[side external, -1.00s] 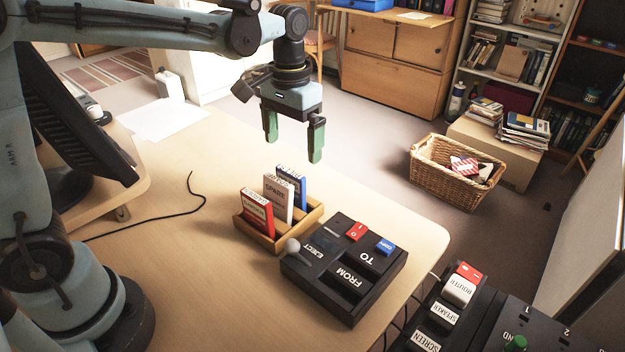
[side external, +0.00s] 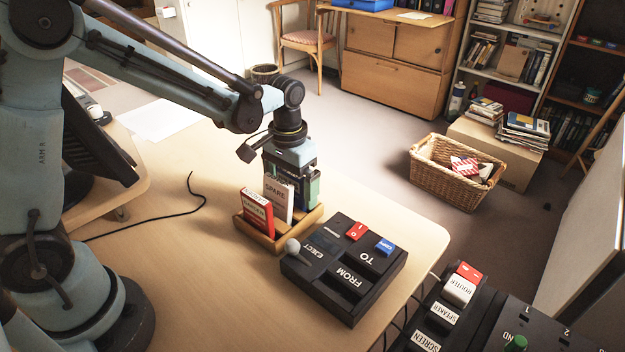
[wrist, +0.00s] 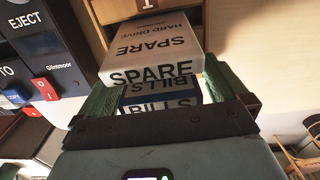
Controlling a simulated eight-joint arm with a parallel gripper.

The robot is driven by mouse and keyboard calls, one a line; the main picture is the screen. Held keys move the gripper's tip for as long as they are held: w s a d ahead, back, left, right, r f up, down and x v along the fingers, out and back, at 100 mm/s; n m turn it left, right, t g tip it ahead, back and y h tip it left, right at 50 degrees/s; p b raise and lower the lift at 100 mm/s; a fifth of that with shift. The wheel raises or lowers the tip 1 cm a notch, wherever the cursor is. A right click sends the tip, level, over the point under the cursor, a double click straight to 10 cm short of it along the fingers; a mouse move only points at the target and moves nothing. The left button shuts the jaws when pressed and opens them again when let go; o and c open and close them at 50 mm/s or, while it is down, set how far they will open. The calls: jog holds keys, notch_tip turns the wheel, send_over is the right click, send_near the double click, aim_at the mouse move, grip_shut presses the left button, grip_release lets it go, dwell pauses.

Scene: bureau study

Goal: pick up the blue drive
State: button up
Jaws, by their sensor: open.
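The blue drive, labelled BILLS, shows in the wrist view (wrist: 160,104) between my two green fingers. It stands at the back end of a wooden rack (side external: 275,243). My gripper (wrist: 157,85) is open and lowered over it, one finger on each side; I cannot tell whether either finger touches it. In the side view my gripper (side external: 293,195) hides most of the blue drive. A white drive labelled SPARE (side external: 278,199) stands just in front of it in the rack, also seen in the wrist view (wrist: 155,50). A red drive (side external: 257,212) stands at the rack's front end.
A black box (side external: 345,312) marked EJECT, FROM and TO, with a knobbed lever, sits just right of the rack. A switch panel (side external: 440,318) lies at the lower right. A black cable (side external: 150,227) and a monitor are to the left. The desk before the rack is clear.

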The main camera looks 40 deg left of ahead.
jog(key=shift+f, duration=0.4)
jog(key=c, duration=1.1)
jog(key=shift+r, duration=0.2)
